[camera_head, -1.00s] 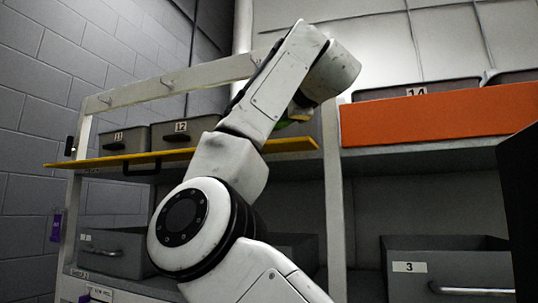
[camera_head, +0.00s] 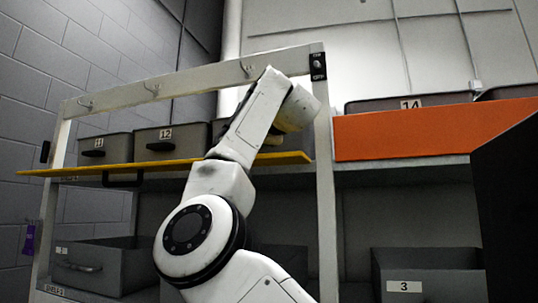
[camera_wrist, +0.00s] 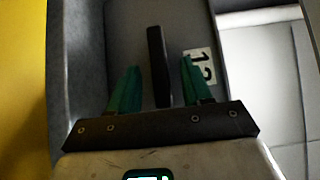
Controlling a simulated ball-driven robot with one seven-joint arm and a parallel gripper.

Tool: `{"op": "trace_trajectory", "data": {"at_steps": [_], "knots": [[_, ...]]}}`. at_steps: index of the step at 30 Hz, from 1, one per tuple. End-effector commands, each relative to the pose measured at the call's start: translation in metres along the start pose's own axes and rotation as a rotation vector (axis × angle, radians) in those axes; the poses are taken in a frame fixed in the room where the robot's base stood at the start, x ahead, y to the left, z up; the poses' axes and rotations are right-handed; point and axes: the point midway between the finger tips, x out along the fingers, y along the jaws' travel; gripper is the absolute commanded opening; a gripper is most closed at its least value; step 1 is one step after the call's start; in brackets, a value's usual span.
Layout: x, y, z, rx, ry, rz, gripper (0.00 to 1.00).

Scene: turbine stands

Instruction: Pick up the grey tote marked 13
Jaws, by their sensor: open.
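In the wrist view the grey tote marked 13 (camera_wrist: 97,60) fills the middle, with a dark bar handle (camera_wrist: 157,60) on its front. Its white label (camera_wrist: 203,68) is partly covered by a green finger, so only part of the number shows. My gripper (camera_wrist: 160,62) is open, one green finger on each side of the handle; I cannot tell whether either finger touches it. In the head view a grey tote (camera_head: 217,127), right of the tote marked 12, is mostly hidden behind my arm, as is my gripper.
Totes marked 11 (camera_head: 105,148) and 12 (camera_head: 160,146) sit to the left on the upper shelf. A yellow bar (camera_head: 100,171) crosses the shelf front. An orange panel (camera_head: 430,130) fronts the tote marked 14 (camera_head: 378,105). Below are grey drawers, one marked 3 (camera_head: 425,270).

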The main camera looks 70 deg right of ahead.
Motion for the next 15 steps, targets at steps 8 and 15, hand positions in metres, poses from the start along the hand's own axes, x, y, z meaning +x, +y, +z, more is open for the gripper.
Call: {"op": "trace_trajectory", "data": {"at_steps": [8,15], "knots": [[0.0137,-0.0001,0.0006,0.0,0.0,-0.001,0.49],[0.0132,-0.0001,0.0006,0.0,0.0,-0.001,0.36]]}}
